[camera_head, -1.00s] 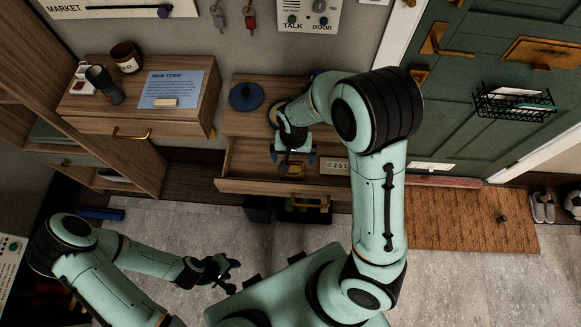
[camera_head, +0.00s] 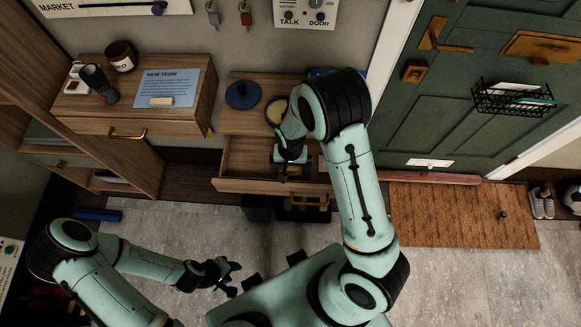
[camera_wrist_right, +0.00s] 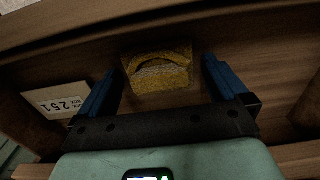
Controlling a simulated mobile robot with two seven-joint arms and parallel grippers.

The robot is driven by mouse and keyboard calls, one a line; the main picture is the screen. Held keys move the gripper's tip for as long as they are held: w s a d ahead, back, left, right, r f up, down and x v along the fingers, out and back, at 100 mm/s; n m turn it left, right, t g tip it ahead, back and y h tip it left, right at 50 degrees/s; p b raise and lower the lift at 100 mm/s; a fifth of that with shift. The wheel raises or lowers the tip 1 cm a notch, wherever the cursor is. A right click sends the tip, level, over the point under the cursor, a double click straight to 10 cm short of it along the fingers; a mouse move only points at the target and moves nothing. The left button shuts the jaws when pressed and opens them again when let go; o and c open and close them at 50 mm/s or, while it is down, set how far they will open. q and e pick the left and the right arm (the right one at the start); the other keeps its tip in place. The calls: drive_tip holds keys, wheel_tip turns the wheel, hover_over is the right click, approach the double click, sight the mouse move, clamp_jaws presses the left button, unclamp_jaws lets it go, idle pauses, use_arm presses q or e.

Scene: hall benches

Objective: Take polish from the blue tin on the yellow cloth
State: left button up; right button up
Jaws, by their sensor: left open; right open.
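A folded yellow cloth (camera_wrist_right: 158,72) lies in the open drawer (camera_head: 240,187). In the right wrist view it sits between the two blue fingers of my right gripper (camera_wrist_right: 160,88), which are open on either side of it. In the head view my right gripper (camera_head: 291,166) is low over the drawer and hides the cloth. The round open tin (camera_head: 275,112), with a pale tan surface inside, stands on the cabinet top, partly behind my right arm. A round blue lid (camera_head: 243,94) lies left of it. My left gripper (camera_head: 224,277) is open and empty above the floor.
A card marked 251 (camera_wrist_right: 58,98) lies in the drawer beside the cloth. The left cabinet holds a blue notice (camera_head: 170,88), a brown jar (camera_head: 122,56) and a dark torch-like object (camera_head: 100,84). A green door (camera_head: 450,120) stands right. The floor between is mostly clear.

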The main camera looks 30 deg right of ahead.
drive_tip(key=c, duration=0.9)
drive_tip(key=shift+r, duration=0.1)
drive_tip(key=shift+c, duration=0.2)
use_arm(q)
drive_tip(key=w+r+p, duration=0.3)
drive_tip(key=r, duration=0.1)
drive_tip(key=shift+w, duration=0.35)
use_arm(e)
wheel_tip(320, 180, up, 20)
